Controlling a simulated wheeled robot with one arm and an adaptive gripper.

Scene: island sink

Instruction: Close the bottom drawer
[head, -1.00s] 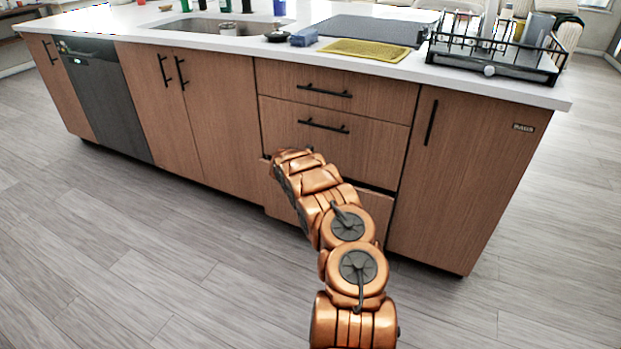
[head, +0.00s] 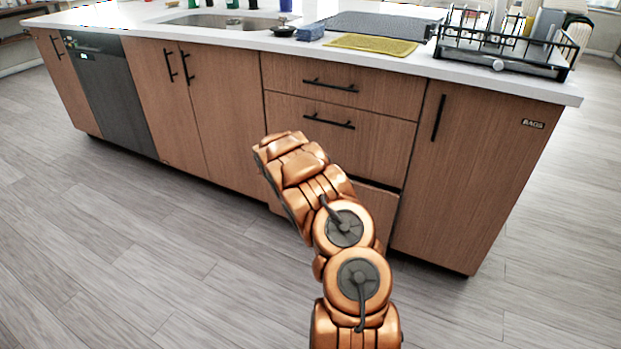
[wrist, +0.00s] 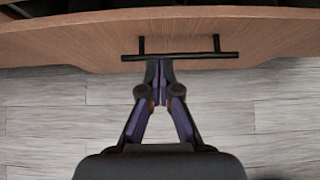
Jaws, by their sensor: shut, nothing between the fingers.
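The bottom drawer (head: 378,207) is the lowest wood front in the drawer stack, mostly hidden behind my arm in the head view. A dark gap shows along its top edge, so it stands a little out. In the wrist view, its wood front (wrist: 80,42) spans the top, with a dark strip behind it and a black bar handle (wrist: 215,57) on it. My gripper (wrist: 160,66) is shut and empty, its fingertips at the left part of the handle. I cannot tell whether they touch it. My gripper is hidden behind my arm in the head view.
The middle drawer (head: 370,141) and top drawer (head: 385,96) above look shut. A cabinet door (head: 480,165) is to the right, and a dark dishwasher (head: 112,92) is far left. A dish rack (head: 500,62) stands on the counter. The grey floor (head: 150,260) in front is clear.

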